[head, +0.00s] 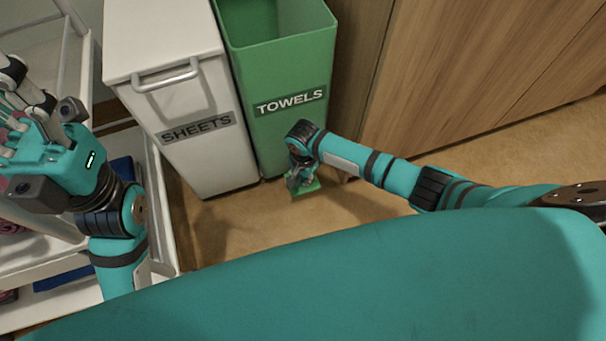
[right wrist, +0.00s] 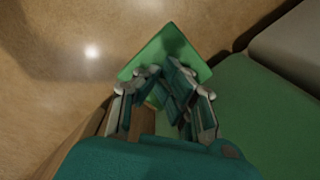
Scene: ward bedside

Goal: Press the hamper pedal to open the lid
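The green hamper marked TOWELS (head: 288,130) stands beside the wooden cabinet. Its top is open and its inside shows; its lid is out of the picture. Its green pedal (head: 309,191) sticks out at floor level, and it also shows in the right wrist view (right wrist: 157,51). My right gripper (head: 297,184) points down over the pedal, its fingers drawn together with nothing held. The tips seem to be at the pedal's surface, but contact is hard to judge. My left gripper (head: 12,128) is at the far left, away from the hampers, its fingers partly cut off.
A white hamper marked SHEETS (head: 189,128) with a grey handle stands left of the green one, its top closed. A white cart (head: 163,215) with shelves is at the left. The wooden cabinet (head: 450,75) stands at the right. The floor before the hampers is clear.

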